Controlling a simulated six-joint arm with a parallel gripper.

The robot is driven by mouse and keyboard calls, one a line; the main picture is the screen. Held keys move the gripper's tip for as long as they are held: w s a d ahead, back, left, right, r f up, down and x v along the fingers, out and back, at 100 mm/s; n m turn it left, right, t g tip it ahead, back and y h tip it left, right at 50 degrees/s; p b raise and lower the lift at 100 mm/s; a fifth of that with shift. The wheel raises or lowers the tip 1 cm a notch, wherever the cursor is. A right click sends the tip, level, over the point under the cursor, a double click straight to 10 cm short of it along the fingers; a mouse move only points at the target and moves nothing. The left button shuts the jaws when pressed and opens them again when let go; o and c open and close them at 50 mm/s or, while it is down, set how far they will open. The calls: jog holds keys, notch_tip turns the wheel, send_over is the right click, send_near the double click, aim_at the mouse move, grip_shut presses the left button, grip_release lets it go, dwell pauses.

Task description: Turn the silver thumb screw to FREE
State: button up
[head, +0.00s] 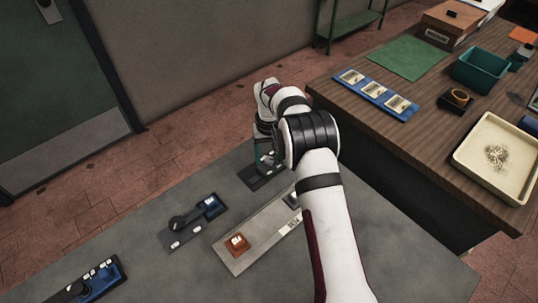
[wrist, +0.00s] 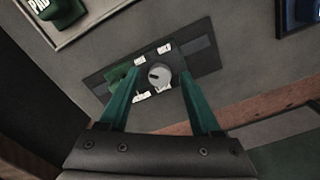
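The silver thumb screw (wrist: 159,76) is a round knob with a dark mark on its face, in the wrist view. It sits on a dark plate (wrist: 203,57) with several small white labels around it; their lettering is too small to read. My gripper (wrist: 162,73) is open, with one green finger on each side of the knob. Whether either finger touches it I cannot tell. In the head view the dark plate (head: 251,182) lies under my gripper, and my arm hides the screw.
A green block (wrist: 120,76) is beside the left finger on the plate. A wooden bench (head: 440,140) with trays stands at right.

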aim_at(270, 160)
jog(key=shift+r, duration=0.1)
notch_tip(270, 160, up, 16)
jog(key=shift+f, duration=0.2)
dwell(0.6)
jog(key=s+d+r+m, duration=0.2)
jog(key=s+d+r, duration=0.15)
jog(key=s, duration=0.35)
jog(key=s+d+r+m, duration=0.1)
jog(key=s+d+r, duration=0.2)
jog(key=s+r, duration=0.25)
jog(key=s+d+f+m, duration=0.1)
jog(key=s+f, duration=0.1)
jog(key=s, duration=0.6)
jog(key=s+d+f+m+y, duration=0.1)
jog(key=s+f+m, duration=0.1)
jog(key=s, duration=0.7)
jog(key=s+d+f+m, duration=0.2)
jog(key=s, duration=0.6)
jog(key=shift+s+f+y, duration=0.3)
jog(key=shift+s+y, duration=0.1)
